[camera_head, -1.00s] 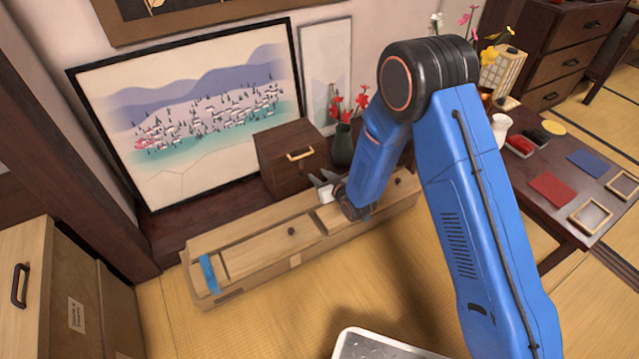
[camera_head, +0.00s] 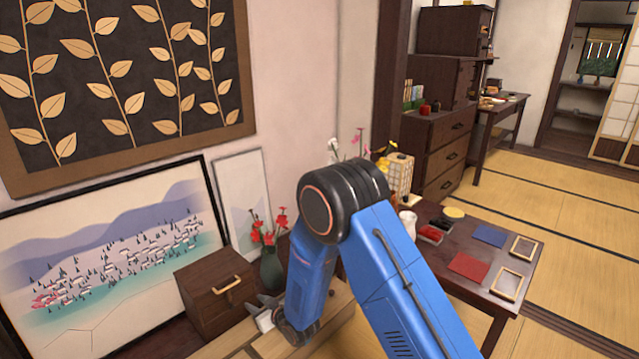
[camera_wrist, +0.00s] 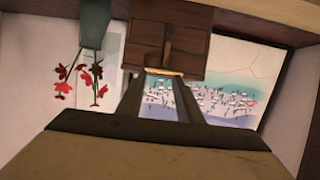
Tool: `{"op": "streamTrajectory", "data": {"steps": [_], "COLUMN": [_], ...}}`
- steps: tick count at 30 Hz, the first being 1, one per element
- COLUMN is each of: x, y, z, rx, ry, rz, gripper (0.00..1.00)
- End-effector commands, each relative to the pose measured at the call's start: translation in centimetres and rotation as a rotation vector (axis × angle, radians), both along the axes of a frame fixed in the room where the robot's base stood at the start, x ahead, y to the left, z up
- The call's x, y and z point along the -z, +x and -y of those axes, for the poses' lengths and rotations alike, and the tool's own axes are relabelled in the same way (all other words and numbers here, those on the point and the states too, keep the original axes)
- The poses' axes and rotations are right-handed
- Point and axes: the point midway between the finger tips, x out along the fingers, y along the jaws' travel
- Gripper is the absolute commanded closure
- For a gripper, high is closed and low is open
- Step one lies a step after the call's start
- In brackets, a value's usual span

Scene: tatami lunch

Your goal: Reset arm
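My blue arm reaches down over the long light-wood box (camera_head: 318,318) by the wall. My gripper (camera_head: 261,308) is low beside the small dark wooden drawer box (camera_head: 213,287) and near its right side. In the wrist view my gripper (camera_wrist: 160,84) shows two dark fingers apart, with the landscape picture visible through the gap between them. Nothing is held between the fingers. The drawer box (camera_wrist: 167,38) and its brass handle also show in the wrist view, just beyond the fingertips. I cannot tell whether the fingers touch it.
A dark vase (camera_head: 272,268) with red flowers stands close beside the gripper. The framed landscape (camera_head: 110,250) leans against the wall behind. A low dark table (camera_head: 490,275) with coloured cards stands at the right. Open tatami floor (camera_head: 575,250) lies beyond it.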

Motion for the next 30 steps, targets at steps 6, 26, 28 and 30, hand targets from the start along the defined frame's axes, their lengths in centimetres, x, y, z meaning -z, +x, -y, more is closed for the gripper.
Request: {"op": "streamTrajectory", "data": {"steps": [6,26,28,30], "x": [-5.9,-21.8,-23.2,-24.5], "y": [2.6,2.4,1.6,0.7], "z": [5.0,24.3,26.4,28.5], "rx": [0.077,0.326,0.351,0.378], "ry": [-0.046,-0.186,-0.196,-0.207], "rz": [-0.030,-0.186,-0.205,-0.225], "gripper": [0.67,0.67,0.67,0.67]}}
